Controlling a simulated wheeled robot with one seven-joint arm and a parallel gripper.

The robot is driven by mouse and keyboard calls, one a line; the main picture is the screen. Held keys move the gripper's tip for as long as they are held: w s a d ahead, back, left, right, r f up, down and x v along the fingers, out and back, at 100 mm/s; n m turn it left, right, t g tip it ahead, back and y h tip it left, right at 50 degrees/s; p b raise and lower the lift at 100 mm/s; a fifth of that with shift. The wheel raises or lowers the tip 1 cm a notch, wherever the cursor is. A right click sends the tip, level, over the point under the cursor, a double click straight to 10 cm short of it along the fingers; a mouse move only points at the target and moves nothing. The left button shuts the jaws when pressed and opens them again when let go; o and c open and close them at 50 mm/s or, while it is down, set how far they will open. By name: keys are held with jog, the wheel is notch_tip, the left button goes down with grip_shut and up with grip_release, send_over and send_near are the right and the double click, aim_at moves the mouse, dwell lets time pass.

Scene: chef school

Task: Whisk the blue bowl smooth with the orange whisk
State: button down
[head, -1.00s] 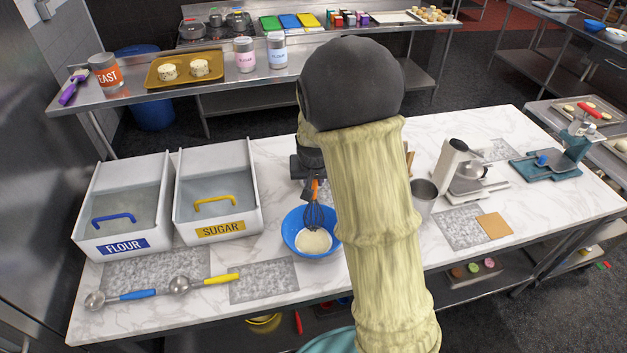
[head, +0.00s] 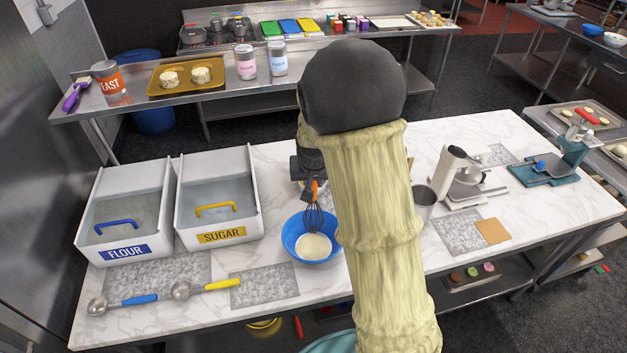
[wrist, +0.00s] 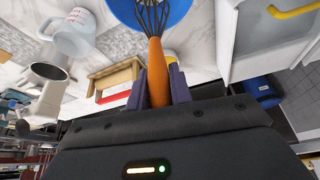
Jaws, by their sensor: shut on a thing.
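The blue bowl (head: 291,236) stands on the white marble worktop and holds a pale cream mixture (head: 313,246). The orange whisk (head: 316,190) has dark wires, which are down at the bowl beside the far part of the mixture. Whether the wires touch the mixture I cannot tell. My gripper (wrist: 160,88) is shut on the whisk's orange handle (wrist: 158,70) in the wrist view. There the bowl (wrist: 178,12) is cut off by the top edge. In the head view my own arm covers the worktop just right of the bowl.
The flour bin (head: 87,246) and sugar bin (head: 187,236) stand left of the bowl. Two measuring scoops (head: 135,299) lie at the front left.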

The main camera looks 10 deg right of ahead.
dwell(0.4)
jog(key=shift+r+p, duration=1.95)
jog(key=shift+r, duration=0.6)
